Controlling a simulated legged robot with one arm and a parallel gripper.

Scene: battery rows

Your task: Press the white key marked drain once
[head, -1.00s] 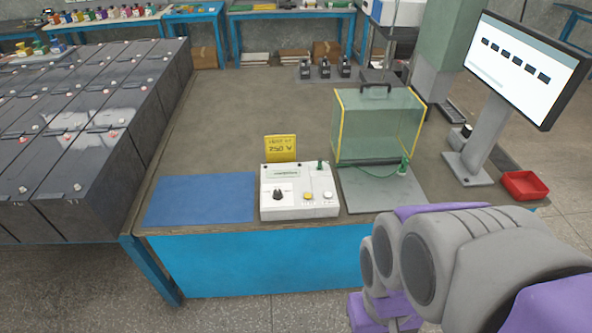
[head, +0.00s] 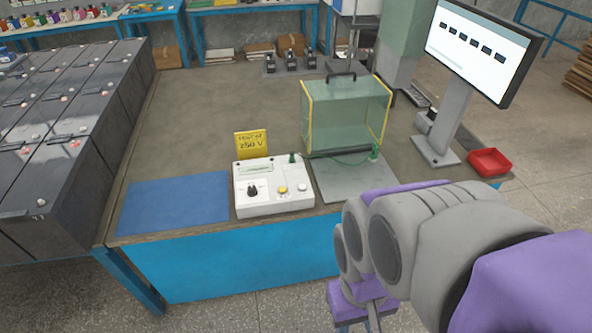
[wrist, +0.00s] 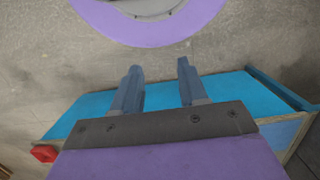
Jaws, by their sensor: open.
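A white control box (head: 273,203) stands near the front edge of the table. It carries a black dial (head: 252,190), a yellow key (head: 282,190) and, right of that, a white key (head: 302,187). The lettering by the keys is too small to read. My gripper (wrist: 158,68) is open and empty in the wrist view, its two fingers apart over floor and the table's blue front. In the head view my arm is at the lower right, in front of the table and clear of the box. The box does not show in the wrist view.
A yellow sign (head: 251,145) reading 250 V stands behind the box. A blue mat (head: 175,203) lies left. A red tray (head: 489,161) and a monitor (head: 480,50) are farther right.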

